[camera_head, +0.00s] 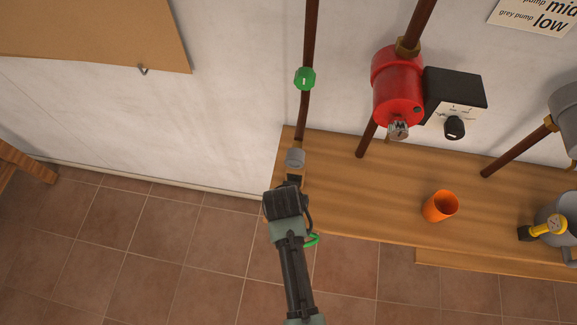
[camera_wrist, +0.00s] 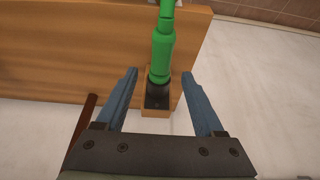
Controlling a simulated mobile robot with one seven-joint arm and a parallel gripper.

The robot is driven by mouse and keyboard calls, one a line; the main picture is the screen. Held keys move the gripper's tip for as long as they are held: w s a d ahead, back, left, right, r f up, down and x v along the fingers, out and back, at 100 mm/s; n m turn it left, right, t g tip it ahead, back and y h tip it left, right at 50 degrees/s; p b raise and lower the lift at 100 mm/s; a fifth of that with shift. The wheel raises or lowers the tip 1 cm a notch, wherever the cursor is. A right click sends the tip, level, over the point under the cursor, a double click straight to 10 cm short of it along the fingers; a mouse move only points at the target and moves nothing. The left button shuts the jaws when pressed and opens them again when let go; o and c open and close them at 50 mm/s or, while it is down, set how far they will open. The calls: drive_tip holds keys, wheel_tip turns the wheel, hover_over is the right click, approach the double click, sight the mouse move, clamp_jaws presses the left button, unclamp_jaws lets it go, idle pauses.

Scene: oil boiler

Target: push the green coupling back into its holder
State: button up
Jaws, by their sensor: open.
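In the wrist view the green coupling (camera_wrist: 162,55) lies between the two fingers of my gripper (camera_wrist: 160,74), with a gap on each side. Its near end meets the dark opening of a small wooden holder (camera_wrist: 156,112) fixed at the edge of a wooden board. I cannot tell how deep it sits in the holder. My gripper is open. In the head view my gripper (camera_head: 290,190) is at the left end of the wooden bench, its fingers mostly hidden. A curved green piece (camera_head: 312,240) shows beside my arm; the holder is hidden there.
A pipe with a green valve (camera_head: 304,78), a red pump (camera_head: 398,88) and a black control box (camera_head: 455,90) are along the wall.

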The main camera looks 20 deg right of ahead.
drive_tip(key=v, duration=1.1)
drive_tip(key=shift+r, duration=0.3)
